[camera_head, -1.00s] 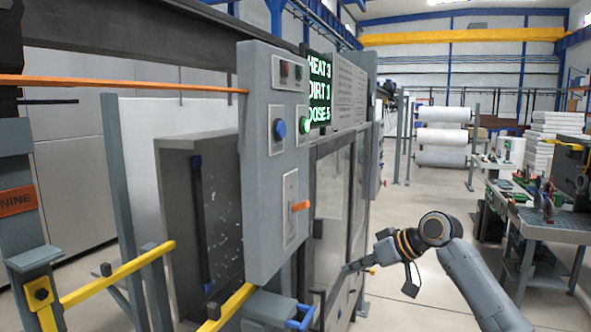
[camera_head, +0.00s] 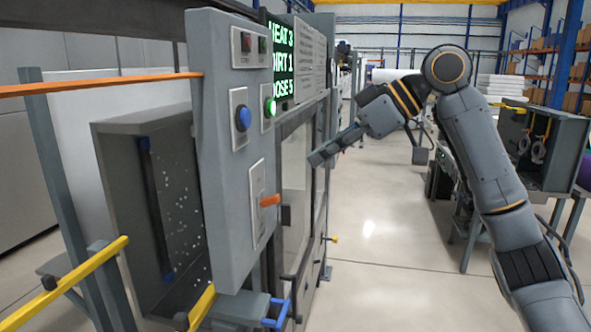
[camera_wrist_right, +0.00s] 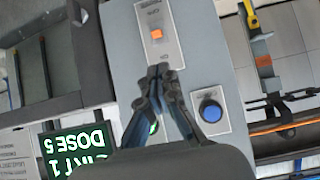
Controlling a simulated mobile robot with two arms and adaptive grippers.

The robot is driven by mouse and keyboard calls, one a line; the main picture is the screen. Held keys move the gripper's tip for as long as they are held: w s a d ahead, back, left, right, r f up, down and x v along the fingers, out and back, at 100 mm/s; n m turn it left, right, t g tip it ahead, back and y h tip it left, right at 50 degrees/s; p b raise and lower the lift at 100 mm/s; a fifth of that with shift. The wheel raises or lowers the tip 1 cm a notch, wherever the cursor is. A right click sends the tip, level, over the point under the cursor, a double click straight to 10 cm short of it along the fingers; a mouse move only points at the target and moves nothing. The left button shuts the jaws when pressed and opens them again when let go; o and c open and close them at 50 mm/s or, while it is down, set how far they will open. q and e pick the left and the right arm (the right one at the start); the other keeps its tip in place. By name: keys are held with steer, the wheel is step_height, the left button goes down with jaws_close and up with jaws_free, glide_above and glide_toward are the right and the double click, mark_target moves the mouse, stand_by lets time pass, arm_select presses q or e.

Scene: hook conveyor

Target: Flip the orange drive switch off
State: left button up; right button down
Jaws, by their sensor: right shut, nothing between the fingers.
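The orange drive switch (camera_head: 270,200) sticks out from a light plate low on the grey control panel (camera_head: 215,215). In the right wrist view the switch (camera_wrist_right: 156,34) shows just beyond my fingertips, with a gap in the picture. My right gripper (camera_head: 314,161) is shut and empty, pointing toward the panel, to the right of and higher than the switch in the head view. In the right wrist view my right gripper (camera_wrist_right: 160,72) has its fingertips together over the panel face. My left gripper is not in view.
A blue button (camera_head: 243,118) and a lit green button (camera_head: 270,107) sit above the switch. A green-lettered display (camera_head: 284,60) stands beside the panel.

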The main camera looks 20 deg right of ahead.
mark_target(270, 201)
steer(key=p+x, duration=0.3)
steer(key=x, duration=0.6)
steer(key=shift+w+a+f, duration=0.15)
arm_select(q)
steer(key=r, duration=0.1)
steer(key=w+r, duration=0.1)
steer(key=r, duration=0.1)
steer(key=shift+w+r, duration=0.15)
